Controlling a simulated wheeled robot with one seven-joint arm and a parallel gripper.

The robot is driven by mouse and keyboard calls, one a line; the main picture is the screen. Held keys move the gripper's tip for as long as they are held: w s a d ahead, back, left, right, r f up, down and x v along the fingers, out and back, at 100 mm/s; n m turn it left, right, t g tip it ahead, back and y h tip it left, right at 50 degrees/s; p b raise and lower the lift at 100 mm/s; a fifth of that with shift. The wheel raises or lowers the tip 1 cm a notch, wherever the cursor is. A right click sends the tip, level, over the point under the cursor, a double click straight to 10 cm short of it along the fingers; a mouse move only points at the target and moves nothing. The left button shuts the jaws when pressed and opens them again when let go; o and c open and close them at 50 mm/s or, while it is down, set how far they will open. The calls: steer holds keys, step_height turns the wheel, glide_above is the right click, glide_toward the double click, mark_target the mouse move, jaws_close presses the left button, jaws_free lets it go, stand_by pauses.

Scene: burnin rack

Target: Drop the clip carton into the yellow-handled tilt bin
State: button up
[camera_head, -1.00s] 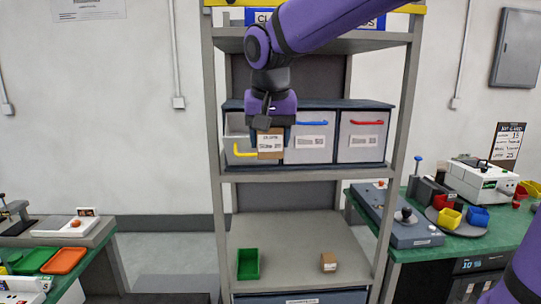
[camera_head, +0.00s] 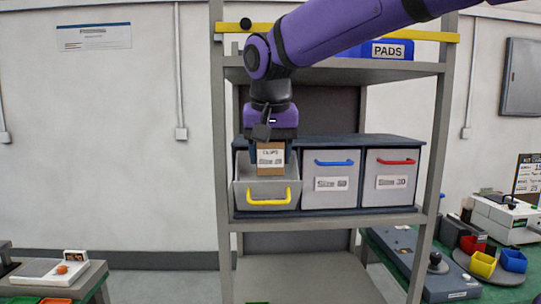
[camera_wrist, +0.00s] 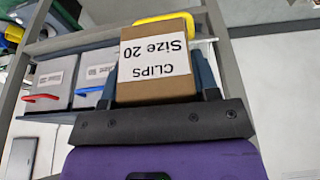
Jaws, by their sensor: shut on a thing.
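The clip carton (camera_head: 270,162) is a brown box with a white label that reads "CLIPS Size 20" in the wrist view (camera_wrist: 158,58). My gripper (camera_head: 271,148) points down and is shut on it, with a blue finger on each side. The yellow-handled tilt bin (camera_head: 246,192) is the left one of three grey bins on the shelf, tilted out with its top open. The carton is upright over the bin's opening; whether its lower end is below the rim is unclear. The yellow handle shows beyond the carton in the wrist view (camera_wrist: 162,20).
The blue-handled bin (camera_head: 331,185) and red-handled bin (camera_head: 391,181) stand closed to the right. A shelf board (camera_head: 340,66) with a blue PADS bin (camera_head: 388,50) is above, close to my arm. Side benches hold small bins and equipment.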

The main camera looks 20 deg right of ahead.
steer(key=w+d, duration=0.2)
steer(key=w, duration=0.6)
steer(key=shift+w+d, duration=0.2)
steer(key=shift+d, duration=0.15)
steer(key=o, duration=1)
steer(key=shift+o, duration=0.2)
steer(key=v, duration=1.1)
steer(key=s+d+f+n+t, duration=0.1)
steer(key=s+d+f, duration=0.3)
steer(key=s+f, duration=0.6)
steer(key=s+d+f+n+t+y, duration=0.1)
steer(key=s+d+f, duration=0.3)
steer(key=s+f, duration=0.6)
steer(key=s+n, duration=0.1)
steer(key=s, duration=0.4)
steer(key=shift+s+f+n, duration=0.25)
steer(key=shift+n, duration=0.05)
